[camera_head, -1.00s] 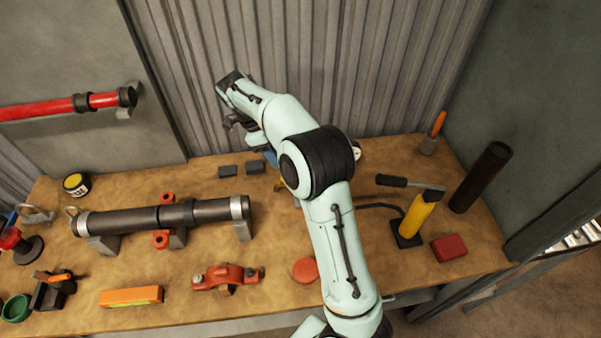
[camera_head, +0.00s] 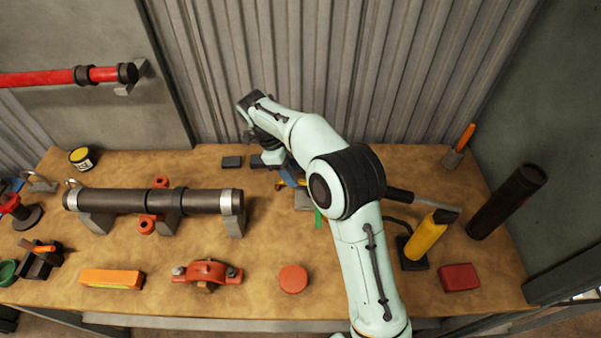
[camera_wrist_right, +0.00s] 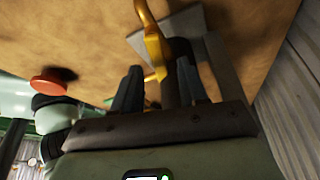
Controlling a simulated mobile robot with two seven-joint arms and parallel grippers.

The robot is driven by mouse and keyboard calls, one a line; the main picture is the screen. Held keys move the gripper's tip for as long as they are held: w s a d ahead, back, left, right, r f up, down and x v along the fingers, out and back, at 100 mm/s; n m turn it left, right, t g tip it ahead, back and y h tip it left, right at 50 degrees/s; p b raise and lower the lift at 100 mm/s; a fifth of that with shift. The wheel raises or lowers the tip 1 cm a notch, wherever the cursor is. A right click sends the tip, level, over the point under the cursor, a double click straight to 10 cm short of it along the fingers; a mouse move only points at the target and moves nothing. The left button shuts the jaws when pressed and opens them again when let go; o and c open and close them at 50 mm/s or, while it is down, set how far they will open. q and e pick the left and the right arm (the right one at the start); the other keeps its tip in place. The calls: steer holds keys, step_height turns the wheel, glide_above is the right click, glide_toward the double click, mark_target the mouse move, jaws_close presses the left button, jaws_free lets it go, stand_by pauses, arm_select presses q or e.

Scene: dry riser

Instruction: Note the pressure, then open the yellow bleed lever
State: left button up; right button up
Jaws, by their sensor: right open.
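My right gripper (camera_wrist_right: 160,75) is open in the right wrist view, its two dark fingers pointing at the table. A yellow lever-like part (camera_wrist_right: 152,38) lies just beyond and between the fingertips, with a dark fitting and a grey plate (camera_wrist_right: 190,22) behind it. I cannot tell whether the fingers touch it. In the head view my right arm covers most of this spot; only a small yellow bit (camera_head: 279,186), a blue part (camera_head: 290,176) and a green tag (camera_head: 318,217) show beside it. No gauge face can be made out. My left gripper is not in view.
A dark pipe (camera_head: 150,201) on grey supports fills the left of the wooden bench (camera_head: 180,262). A red disc (camera_head: 293,279), a red clamp (camera_head: 207,272) and an orange level (camera_head: 112,278) lie in front. A yellow hand pump (camera_head: 426,236) and black cylinder (camera_head: 507,202) stand right.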

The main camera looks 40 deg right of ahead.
steer(key=shift+f, duration=0.35)
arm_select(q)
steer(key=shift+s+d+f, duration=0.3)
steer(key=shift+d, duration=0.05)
arm_select(e)
jaws_close()
steer(key=shift+w+d+n+t+h+b, duration=0.15)
steer(key=shift+n+t+h+b, duration=0.3)
steer(key=shift+n, duration=0.95)
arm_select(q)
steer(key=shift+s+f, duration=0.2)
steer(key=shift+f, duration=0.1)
arm_select(e)
jaws_free()
